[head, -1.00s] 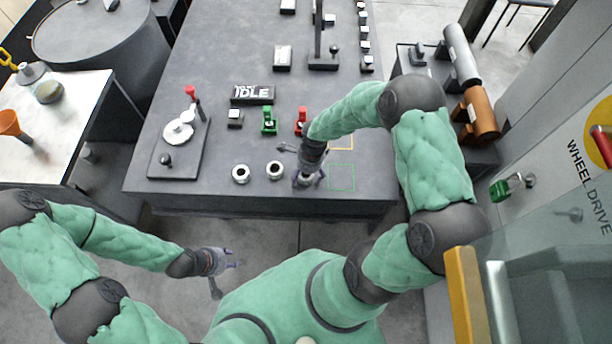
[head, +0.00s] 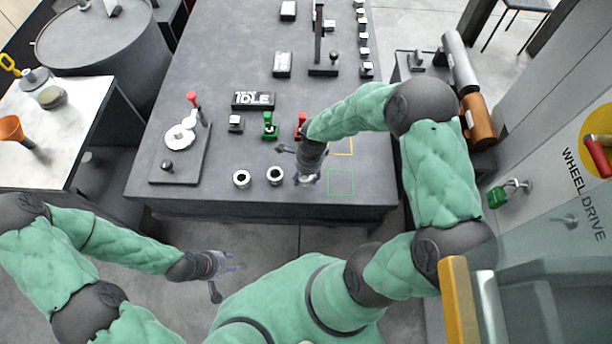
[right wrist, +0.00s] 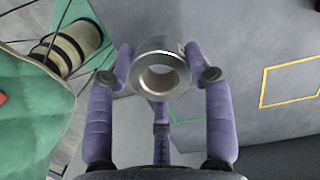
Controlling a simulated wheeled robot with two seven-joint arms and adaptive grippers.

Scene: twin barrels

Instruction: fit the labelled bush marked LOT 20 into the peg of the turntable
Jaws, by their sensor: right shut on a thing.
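My right gripper (head: 306,178) is at the table's near edge, shut on a silver metal bush. In the right wrist view the bush (right wrist: 168,58) sits between the purple fingers of the gripper (right wrist: 160,75), its round bore facing the camera. No label is readable on it, and I cannot tell its height above the table. Two more bushes stand to its left, a nearer one (head: 275,175) and a further one (head: 242,179). The turntable (head: 176,141) is a pale disc on a dark base plate at the table's left; its peg is too small to make out clearly. My left gripper (head: 222,264) is empty, off the table's front.
A green outlined square (head: 341,182) and a yellow one lie on the right. Between the bushes and turntable the table is clear.

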